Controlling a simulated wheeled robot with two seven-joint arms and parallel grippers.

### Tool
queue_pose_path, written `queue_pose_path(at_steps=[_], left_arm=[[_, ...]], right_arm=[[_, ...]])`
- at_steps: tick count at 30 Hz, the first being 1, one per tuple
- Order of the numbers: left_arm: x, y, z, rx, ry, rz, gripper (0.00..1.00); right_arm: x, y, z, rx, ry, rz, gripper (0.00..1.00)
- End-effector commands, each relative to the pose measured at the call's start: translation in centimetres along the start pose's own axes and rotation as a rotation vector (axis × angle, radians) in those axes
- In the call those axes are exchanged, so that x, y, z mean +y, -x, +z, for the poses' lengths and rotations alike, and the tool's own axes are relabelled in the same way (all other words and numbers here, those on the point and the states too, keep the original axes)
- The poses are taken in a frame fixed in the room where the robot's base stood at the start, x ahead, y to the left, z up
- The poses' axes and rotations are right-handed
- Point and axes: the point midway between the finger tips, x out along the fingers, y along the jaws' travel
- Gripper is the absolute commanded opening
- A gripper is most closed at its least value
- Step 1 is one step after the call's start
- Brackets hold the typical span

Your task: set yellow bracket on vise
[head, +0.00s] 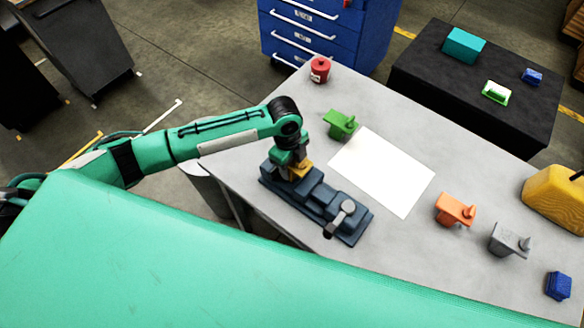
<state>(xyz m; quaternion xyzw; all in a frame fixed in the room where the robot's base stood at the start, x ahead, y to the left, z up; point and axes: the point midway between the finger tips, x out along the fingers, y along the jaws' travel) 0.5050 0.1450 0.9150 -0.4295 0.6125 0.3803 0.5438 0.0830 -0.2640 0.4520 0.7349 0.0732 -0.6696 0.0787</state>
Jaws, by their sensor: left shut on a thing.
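The yellow bracket (300,169) is at the far left end of the vise, partly hidden by my left gripper. The dark blue-grey vise (318,199) lies on the grey table, with a grey handle at its right end. My left gripper (292,166) points down over the vise and is shut on the yellow bracket. The bracket is at the vise's top; I cannot tell whether it touches. My right gripper is not in view.
A white sheet (382,172) lies right of the vise. A green bracket (341,124), a red can (320,70), an orange bracket (454,209), a grey bracket (508,241) and a blue block (558,285) stand around it. A yellow case (555,200) is at the right edge.

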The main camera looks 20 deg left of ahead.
Motion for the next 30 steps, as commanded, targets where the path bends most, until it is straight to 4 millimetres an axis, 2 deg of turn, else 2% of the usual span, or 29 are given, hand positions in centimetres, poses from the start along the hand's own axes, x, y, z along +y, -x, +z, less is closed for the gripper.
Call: queue_pose_path(at_steps=[6, 18, 19, 22, 30], left_arm=[[0.1, -2.9, 0.3, 0.0, 0.001, 0.002, 0.18], [0.0, -3.5, 0.4, 0.0, 0.001, 0.001, 0.18], [0.1, -3.6, 0.4, 0.0, 0.001, 0.001, 0.53], [0.1, -3.5, 0.4, 0.0, 0.0, 0.001, 0.72], [0.1, -3.5, 0.4, 0.0, 0.0, 0.001, 0.73]], right_arm=[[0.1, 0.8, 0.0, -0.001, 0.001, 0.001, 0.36], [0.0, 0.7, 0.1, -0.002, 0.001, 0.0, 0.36], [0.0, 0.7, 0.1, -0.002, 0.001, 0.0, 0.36], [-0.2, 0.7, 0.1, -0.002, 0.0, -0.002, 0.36], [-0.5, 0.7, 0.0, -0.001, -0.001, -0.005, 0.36]])
